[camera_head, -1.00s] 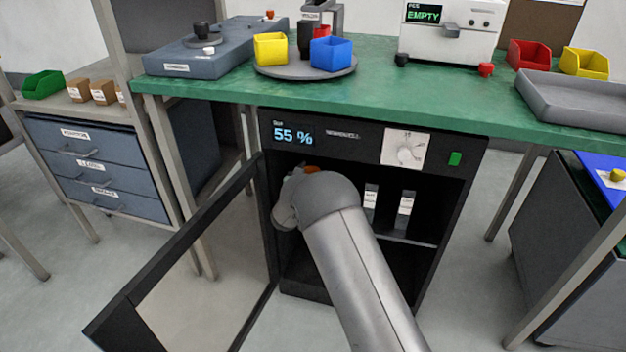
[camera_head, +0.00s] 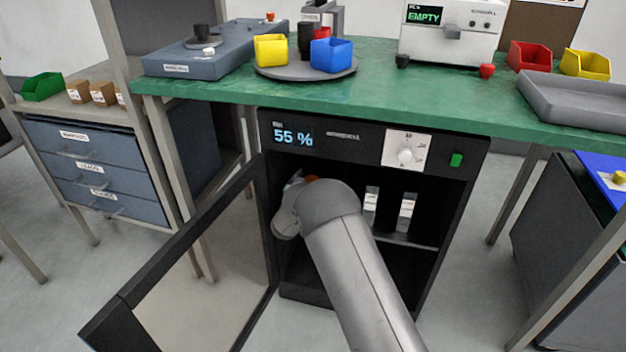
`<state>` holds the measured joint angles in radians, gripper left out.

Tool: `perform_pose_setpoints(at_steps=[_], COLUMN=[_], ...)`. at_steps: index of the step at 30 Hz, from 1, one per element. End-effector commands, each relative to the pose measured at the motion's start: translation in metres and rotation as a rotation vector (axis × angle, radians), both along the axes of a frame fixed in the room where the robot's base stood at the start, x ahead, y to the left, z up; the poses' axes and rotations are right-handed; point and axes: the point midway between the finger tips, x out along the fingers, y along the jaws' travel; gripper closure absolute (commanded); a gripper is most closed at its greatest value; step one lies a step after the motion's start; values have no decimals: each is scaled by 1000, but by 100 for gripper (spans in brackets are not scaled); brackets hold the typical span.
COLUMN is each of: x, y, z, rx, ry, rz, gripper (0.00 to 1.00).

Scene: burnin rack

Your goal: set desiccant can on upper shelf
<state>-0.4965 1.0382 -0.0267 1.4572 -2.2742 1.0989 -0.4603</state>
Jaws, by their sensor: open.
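The dry cabinet (camera_head: 374,133) stands under the green bench with its glass door (camera_head: 195,262) swung open to the left. Its display reads 55 %. Its upper shelf (camera_head: 412,241) holds two narrow grey items with white labels, (camera_head: 371,205) and (camera_head: 407,212), standing upright at the right. My arm reaches into the left of the upper compartment. My gripper is hidden behind my own wrist, so its fingers do not show. A small orange patch (camera_head: 311,178) shows just above my wrist; I cannot tell whether it belongs to the desiccant can.
The open door and the cabinet's side walls bound my arm. The green bench top (camera_head: 430,88) overhangs the cabinet. On it are a round turntable (camera_head: 283,72) with yellow and blue bins and a grey tray (camera_head: 580,100). The lower compartment looks dark and empty where visible.

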Motion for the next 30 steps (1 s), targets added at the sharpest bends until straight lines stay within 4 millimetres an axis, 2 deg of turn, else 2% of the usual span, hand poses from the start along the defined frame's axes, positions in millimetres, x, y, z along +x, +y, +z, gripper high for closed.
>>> perform_pose_setpoints(at_steps=[15, 21, 30], x=[-97, -114, -116], y=[27, 31, 31], z=[2, 1, 0], rx=[-2, -1, 0], ry=[1, 0, 0], rz=[3, 1, 1], gripper=[19, 19, 19])
